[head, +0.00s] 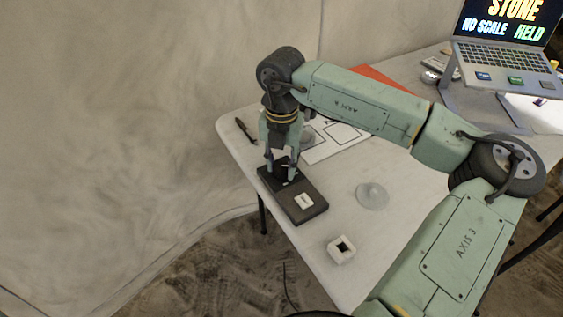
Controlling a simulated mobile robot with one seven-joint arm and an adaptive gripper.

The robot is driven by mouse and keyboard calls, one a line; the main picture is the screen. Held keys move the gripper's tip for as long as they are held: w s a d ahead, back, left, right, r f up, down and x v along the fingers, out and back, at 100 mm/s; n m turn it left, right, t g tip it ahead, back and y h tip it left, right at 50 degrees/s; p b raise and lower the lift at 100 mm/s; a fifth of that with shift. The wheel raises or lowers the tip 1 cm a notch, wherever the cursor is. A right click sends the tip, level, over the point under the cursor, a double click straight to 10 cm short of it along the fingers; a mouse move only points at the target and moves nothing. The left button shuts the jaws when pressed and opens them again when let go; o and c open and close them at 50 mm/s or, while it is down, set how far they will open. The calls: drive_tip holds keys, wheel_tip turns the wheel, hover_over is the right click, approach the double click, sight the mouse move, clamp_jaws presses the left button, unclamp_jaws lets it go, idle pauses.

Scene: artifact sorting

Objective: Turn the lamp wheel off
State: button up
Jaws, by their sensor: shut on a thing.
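A dark rectangular base (311,209) lies near the left edge of the white table, with a small white plate (304,201) on its near end. My gripper (281,176) points down over the base's far end. Its fingers are shut on a dark part there, which I take to be the lamp wheel (284,171). The fingers hide much of that part, so its turned position cannot be told. No lit lamp is plain to see on the base.
A small white square block (341,249) and a clear round dish (371,195) lie on the table (330,180). A pen (245,130), a marked white sheet (338,143) and an orange folder (385,79) are farther back. A laptop (503,40) on a stand shows "STONE", "NO SCALE", "HELD".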

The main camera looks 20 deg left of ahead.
drive_tip(key=shift+f+b, duration=0.1)
drive_tip(key=shift+b, duration=0.25)
drive_tip(key=shift+f+n+b, duration=0.1)
drive_tip(key=shift+n+b, duration=0.9)
drive_tip(key=shift+n, duration=0.1)
drive_tip(key=n+b, duration=0.3)
drive_tip(key=shift+n, duration=0.3)
drive_tip(key=n+b, duration=0.2)
drive_tip(key=n, duration=0.1)
drive_tip(key=shift+n, duration=0.3)
drive_tip(key=n+b, duration=0.1)
drive_tip(key=n, duration=0.3)
drive_tip(key=shift+a+n, duration=0.1)
drive_tip(key=shift+n, duration=0.2)
drive_tip(key=n, duration=0.1)
drive_tip(key=n+b, duration=0.1)
drive_tip(key=n, duration=0.1)
drive_tip(key=shift+s+r+n, duration=0.1)
drive_tip(key=shift+r+n, duration=0.1)
drive_tip(key=shift+n, duration=0.1)
drive_tip(key=n, duration=0.3)
drive_tip(key=shift+n, duration=0.3)
drive_tip(key=n, duration=0.6)
drive_tip(key=shift+n, duration=0.3)
